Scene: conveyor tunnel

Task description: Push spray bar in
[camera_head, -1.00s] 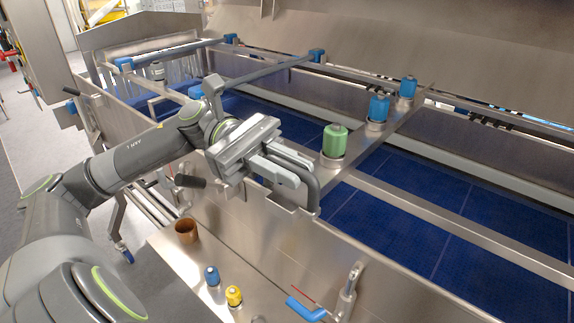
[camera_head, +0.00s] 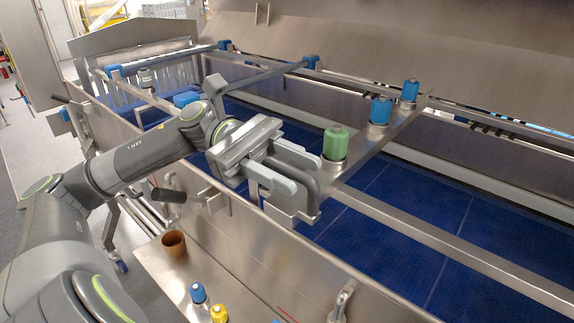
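The spray bar (camera_head: 395,133) is a metal bar lying across the tunnel. It carries a green nozzle (camera_head: 335,143) near its front end and two blue nozzles (camera_head: 380,110) further back. A dark grey looped handle (camera_head: 312,184) stands on its near end, by the front wall. The fingers partly hide the handle. My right gripper is not in view.
A blue conveyor belt (camera_head: 380,215) runs below the bar. Metal rails (camera_head: 440,240) and the front wall (camera_head: 250,222) border it. A copper cup (camera_head: 173,243), a blue cap (camera_head: 198,292) and a yellow cap (camera_head: 219,313) stand on the front ledge.

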